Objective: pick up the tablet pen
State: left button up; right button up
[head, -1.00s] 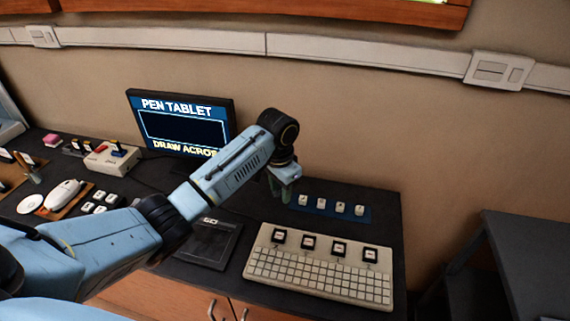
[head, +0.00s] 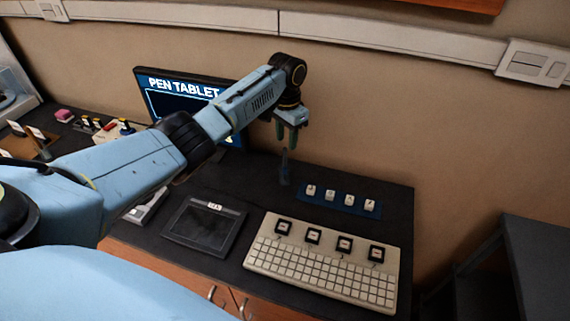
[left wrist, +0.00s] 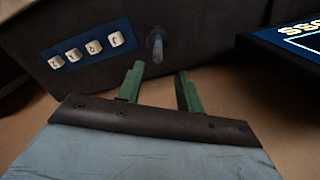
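The tablet pen (head: 285,168) looks like a small, slim blue-grey piece standing upright on the dark desk, left of the blue key strip. In the left wrist view the pen (left wrist: 157,50) shows beyond the fingertips, roughly between them in the picture. My left gripper (head: 287,138) hangs fingers-down above the pen, clear of it. In the left wrist view its two green fingers (left wrist: 160,80) are apart with nothing between them. The drawing tablet (head: 204,227) lies flat on the desk, left of the keyboard. My right gripper is not in view.
A cream keyboard (head: 322,260) lies at the desk's front right. A blue strip with several white keys (head: 339,198) lies behind it. The PEN TABLET monitor (head: 165,98) stands behind my left arm, partly hidden. Small devices crowd the left. A dark stand (head: 540,250) is at far right.

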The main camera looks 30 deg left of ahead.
aim_at(285, 148)
pick_arm(q)
jog(key=f, duration=0.2)
jog(key=s+f, duration=0.1)
jog(key=f, duration=0.1)
jog(key=shift+s+d+f, duration=0.1)
jog(key=shift+f, duration=0.55)
grip_shut()
